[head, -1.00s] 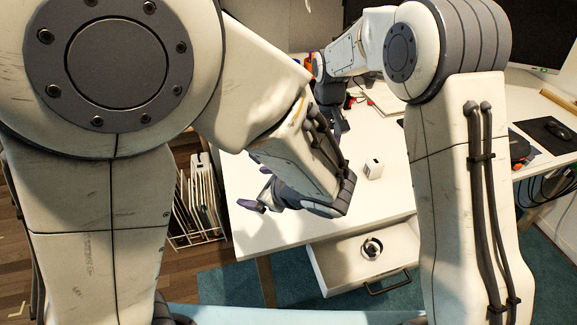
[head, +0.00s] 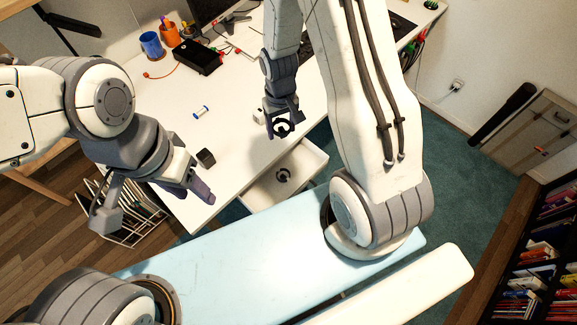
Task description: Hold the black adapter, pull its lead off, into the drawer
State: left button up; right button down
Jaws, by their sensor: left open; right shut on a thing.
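The black adapter (head: 206,158) is a small dark block on the white desk near its front edge. My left gripper (head: 152,206) is open and empty, its fingers spread wide to the left of and nearer than the adapter, apart from it. My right gripper (head: 283,124) is shut on a black coiled lead (head: 282,128), near the desk's front edge above the drawer. The lead's ends are not clear. The drawer (head: 262,199) is pulled open under the desk and holds another coil (head: 283,175).
A white block (head: 258,117) stands left of my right gripper. A small white-and-blue cylinder (head: 201,112) lies on the desk. Further back are a black box (head: 196,58) with a red cable, a blue cup (head: 151,45) and an orange cup (head: 170,35). A wire rack (head: 130,225) stands below left.

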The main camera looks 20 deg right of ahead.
aim_at(204, 156)
jog(key=z, duration=2.65)
jog(key=i, duration=0.75)
jog(key=u, duration=2.75)
